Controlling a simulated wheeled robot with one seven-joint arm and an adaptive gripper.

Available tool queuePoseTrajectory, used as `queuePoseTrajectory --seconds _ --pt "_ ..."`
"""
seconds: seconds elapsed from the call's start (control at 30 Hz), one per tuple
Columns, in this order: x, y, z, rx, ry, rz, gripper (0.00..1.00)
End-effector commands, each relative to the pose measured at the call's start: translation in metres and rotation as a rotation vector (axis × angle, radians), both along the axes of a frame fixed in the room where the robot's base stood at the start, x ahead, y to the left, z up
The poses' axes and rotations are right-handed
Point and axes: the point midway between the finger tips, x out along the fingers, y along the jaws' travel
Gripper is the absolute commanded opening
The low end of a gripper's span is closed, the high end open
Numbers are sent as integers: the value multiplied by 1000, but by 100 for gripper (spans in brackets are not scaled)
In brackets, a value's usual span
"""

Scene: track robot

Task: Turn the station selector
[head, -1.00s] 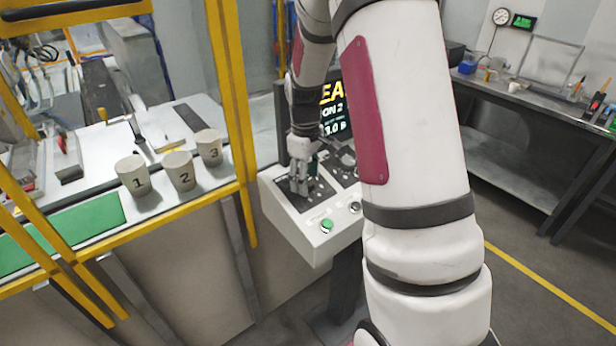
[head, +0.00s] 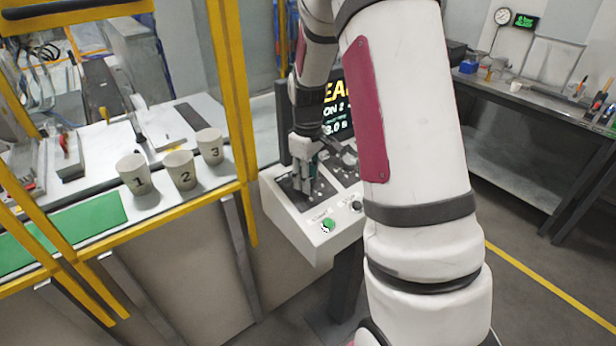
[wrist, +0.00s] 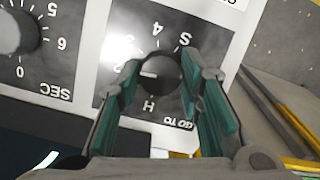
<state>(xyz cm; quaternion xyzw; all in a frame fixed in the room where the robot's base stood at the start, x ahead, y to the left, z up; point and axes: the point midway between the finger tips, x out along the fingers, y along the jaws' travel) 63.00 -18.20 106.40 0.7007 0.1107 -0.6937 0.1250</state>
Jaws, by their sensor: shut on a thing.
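The station selector is a dark round knob (wrist: 160,72) on a dark plate marked "GO TO", seen upside down in the wrist view. A short white pointer mark shows on its left side. Letters and digits such as S, H and 4 ring it. My gripper (wrist: 167,80) has its green-padded fingers on both sides of the knob and is shut on it. In the head view my gripper (head: 307,178) reaches down onto the white control box (head: 300,222), and its fingers hide the knob.
A second knob with a SEC scale (wrist: 15,32) is beside the selector. A green button (head: 328,225) is on the box front. A screen (head: 336,105) stands behind, partly covered by my arm. Cups 1, 2 and 3 (head: 180,170) stand left, behind a yellow frame (head: 236,100).

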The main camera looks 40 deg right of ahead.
Motion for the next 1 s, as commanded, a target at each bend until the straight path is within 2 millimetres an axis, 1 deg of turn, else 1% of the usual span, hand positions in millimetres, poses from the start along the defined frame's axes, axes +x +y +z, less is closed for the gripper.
queuePoseTrajectory --seconds 0.27,1.0 --pt "1 -1 0 54 1 -200 6" --pt "-1 -2 0 237 6 -880 6"
